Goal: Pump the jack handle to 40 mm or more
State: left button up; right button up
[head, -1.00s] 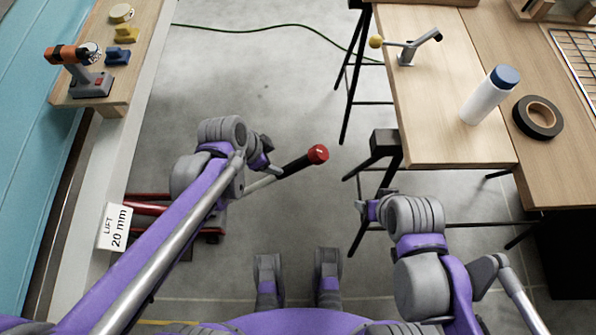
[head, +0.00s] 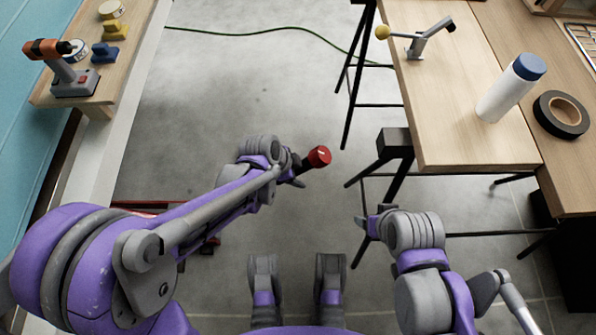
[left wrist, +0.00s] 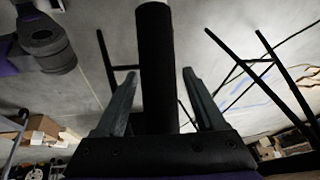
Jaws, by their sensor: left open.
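The jack handle shows in the head view as a dark grip with a red knob (head: 319,157) at its end. Part of the red jack (head: 150,204) shows at the lower left, mostly hidden by my left arm. My left gripper (head: 298,175) is at the handle, just below the knob. In the left wrist view the black handle grip (left wrist: 155,65) stands between the two open fingers (left wrist: 158,95), with gaps on both sides. My right gripper (head: 362,224) is apart from the jack, left of the workbench legs; its jaws are too small to judge.
A wooden workbench (head: 470,145) on black trestles stands at right, with a white bottle (head: 511,87), black tape (head: 561,114) and a small lever fixture (head: 420,40). A shelf at upper left holds a drill (head: 62,75).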

pick_arm(q)
jog(key=shift+f, duration=0.1)
grip_shut()
dwell(0.4)
dwell(1.0)
